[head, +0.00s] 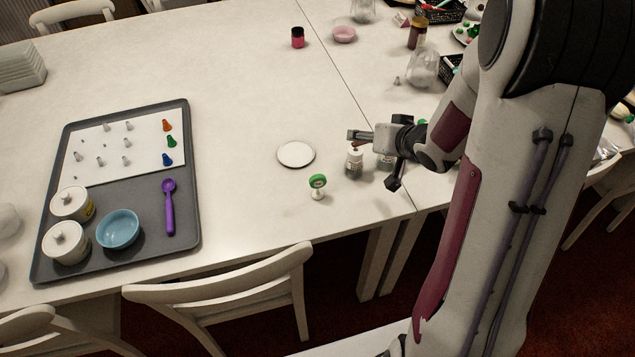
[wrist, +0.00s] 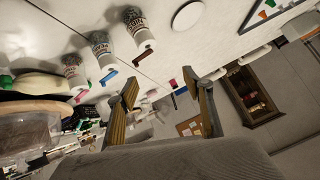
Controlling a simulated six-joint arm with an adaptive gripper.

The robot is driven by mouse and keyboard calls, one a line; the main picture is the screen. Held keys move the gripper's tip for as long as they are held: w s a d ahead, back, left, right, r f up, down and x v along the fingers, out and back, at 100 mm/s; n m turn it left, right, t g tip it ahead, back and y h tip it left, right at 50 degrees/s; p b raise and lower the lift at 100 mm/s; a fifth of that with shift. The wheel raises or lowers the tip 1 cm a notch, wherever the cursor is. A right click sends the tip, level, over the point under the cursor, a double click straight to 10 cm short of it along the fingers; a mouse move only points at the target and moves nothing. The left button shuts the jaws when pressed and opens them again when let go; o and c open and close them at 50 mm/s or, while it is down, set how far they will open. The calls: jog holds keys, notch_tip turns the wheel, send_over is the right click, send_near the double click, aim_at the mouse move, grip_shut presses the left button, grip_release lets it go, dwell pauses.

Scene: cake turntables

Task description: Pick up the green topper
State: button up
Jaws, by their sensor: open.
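A smaller green cone (head: 171,141) stands on the tray, between an orange one and a blue one.
Small jars (head: 354,164) stand beside my gripper; labelled jars (wrist: 103,48) show in the wrist view. A white disc (head: 296,154) lies behind and left of the topper. The grey tray (head: 150,252) is farther left. The table between tray and disc is clear.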

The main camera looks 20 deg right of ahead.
aim_at(324, 177)
jog(key=s+a+f+m+t+y, duration=0.1)
jog(key=s+a+f+m+y, duration=0.2)
jog(key=a+f+y, duration=0.3)
notch_tip(324, 177, down, 4)
jog(key=shift+s+a+r+y, duration=0.1)
jog(key=shift+s+a+y, duration=0.15)
jog(key=shift+s+y, duration=0.55)
jog(key=shift+w, duration=0.25)
jog(key=shift+x, duration=1.25)
jog(key=shift+a, duration=0.1)
